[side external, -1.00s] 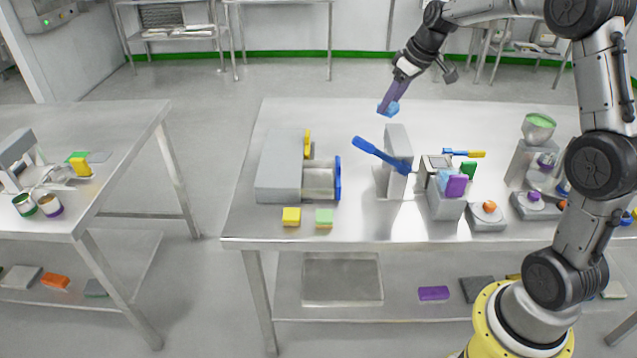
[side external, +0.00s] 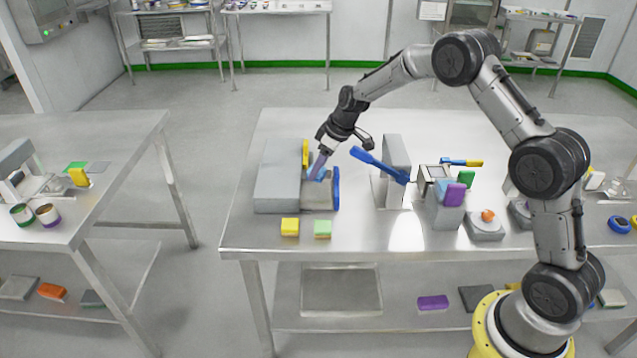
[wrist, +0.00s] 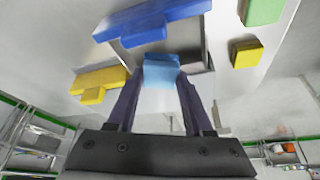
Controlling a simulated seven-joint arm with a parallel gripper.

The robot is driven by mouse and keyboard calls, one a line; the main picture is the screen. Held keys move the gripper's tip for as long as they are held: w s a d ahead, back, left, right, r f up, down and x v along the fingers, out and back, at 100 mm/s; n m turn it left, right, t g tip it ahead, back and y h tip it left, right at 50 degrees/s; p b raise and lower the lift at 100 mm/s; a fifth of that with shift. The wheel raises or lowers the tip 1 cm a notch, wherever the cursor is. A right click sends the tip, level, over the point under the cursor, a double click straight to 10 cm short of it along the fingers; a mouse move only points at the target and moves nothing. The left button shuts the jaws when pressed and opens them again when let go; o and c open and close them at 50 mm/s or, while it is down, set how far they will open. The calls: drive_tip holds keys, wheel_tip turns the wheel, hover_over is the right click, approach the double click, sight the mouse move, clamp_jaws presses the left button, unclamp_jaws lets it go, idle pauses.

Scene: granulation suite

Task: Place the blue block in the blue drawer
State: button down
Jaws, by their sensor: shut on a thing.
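My gripper (side external: 316,169) is shut on the blue block and points down over the open drawer. The light blue block (wrist: 161,68) shows between my fingertips in the wrist view. In the side view the block (side external: 318,175) is partly hidden by the fingers. The blue drawer (side external: 336,187) has a dark blue front and is pulled out to the right of the grey cabinet (side external: 278,182). Its blue front also shows in the wrist view (wrist: 155,22). The block is at the drawer's opening; I cannot tell whether it touches the drawer floor.
A yellow handle (side external: 305,155) stands just behind the drawer. A yellow block (side external: 290,227) and a green-topped block (side external: 322,229) lie in front. A grey upright with a blue lever (side external: 378,164) stands to the right.

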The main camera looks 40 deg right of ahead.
sight(320, 179)
drive_tip(key=shift+f, duration=2.45)
drive_tip(key=shift+f, duration=0.15)
drive_tip(key=shift+c, duration=1.5)
unclamp_jaws()
drive_tip(key=shift+s+d+r, duration=0.1)
drive_tip(key=shift+r, duration=0.45)
drive_tip(key=v, duration=1.1)
drive_tip(key=shift+s, duration=0.15)
drive_tip(key=shift+r, duration=0.1)
